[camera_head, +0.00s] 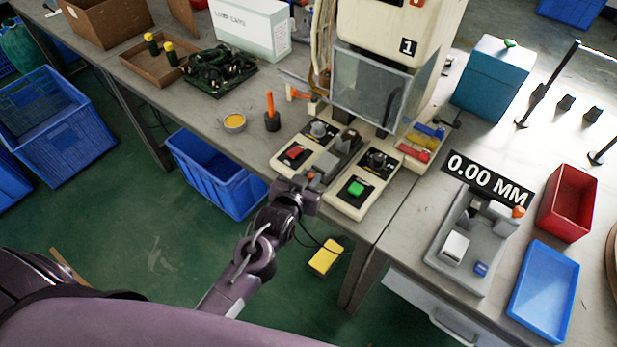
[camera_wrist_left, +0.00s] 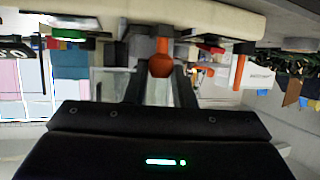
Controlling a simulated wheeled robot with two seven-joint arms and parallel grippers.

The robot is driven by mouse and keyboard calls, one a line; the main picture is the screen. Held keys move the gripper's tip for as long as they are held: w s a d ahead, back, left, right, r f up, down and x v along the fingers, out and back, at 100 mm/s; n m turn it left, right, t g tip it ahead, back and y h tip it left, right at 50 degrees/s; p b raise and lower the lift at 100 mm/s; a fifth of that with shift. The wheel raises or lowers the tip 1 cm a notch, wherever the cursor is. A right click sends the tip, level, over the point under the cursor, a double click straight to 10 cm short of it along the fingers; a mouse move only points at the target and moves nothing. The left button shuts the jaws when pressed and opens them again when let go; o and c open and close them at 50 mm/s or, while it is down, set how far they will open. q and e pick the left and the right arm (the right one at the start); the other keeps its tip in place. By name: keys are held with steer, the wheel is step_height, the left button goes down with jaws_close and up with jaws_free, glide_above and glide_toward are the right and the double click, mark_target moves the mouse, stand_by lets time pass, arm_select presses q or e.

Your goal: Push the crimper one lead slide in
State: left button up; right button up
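The crimper, a cream machine marked 1 (camera_head: 405,45), stands on the grey bench. Its dark grey slide (camera_head: 343,150) lies between two control boxes, one with a red button and one with a green button. The slide's orange ball knob (camera_wrist_left: 160,66) points to the bench's front edge. My left gripper (camera_head: 309,182) is at this front end. In the left wrist view its two dark fingers (camera_wrist_left: 160,76) stand either side of the knob, with little or no gap, and look closed on it. The fingertips are small and partly hidden in the head view. My right gripper is not in view.
The red-button box (camera_head: 290,156) and green-button box (camera_head: 352,198) closely flank the slide. An orange-handled tool (camera_head: 270,112) stands to the left. A grey fixture (camera_head: 466,245) and the 0.00 MM sign (camera_head: 487,180) are on the right. A blue crate (camera_head: 215,175) is below the bench.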

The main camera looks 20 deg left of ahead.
mark_target(331, 159)
arm_select(q)
jaws_close()
steer(key=shift+w, duration=0.1)
steer(key=w+d, duration=0.1)
steer(key=w, duration=0.2)
steer(key=w+d, duration=0.1)
steer(key=w, duration=0.2)
steer(key=w+d+b, duration=0.1)
steer(key=w, duration=0.2)
steer(key=shift+d+f, duration=0.1)
steer(key=shift+d, duration=0.1)
steer(key=shift+w, duration=0.25)
steer(key=shift+r, duration=0.2)
steer(key=shift+o, duration=2.4)
jaws_free()
steer(key=shift+d, duration=0.1)
steer(key=shift+o, duration=1.4)
steer(key=shift+w+f, duration=0.15)
steer(key=shift+w, duration=0.05)
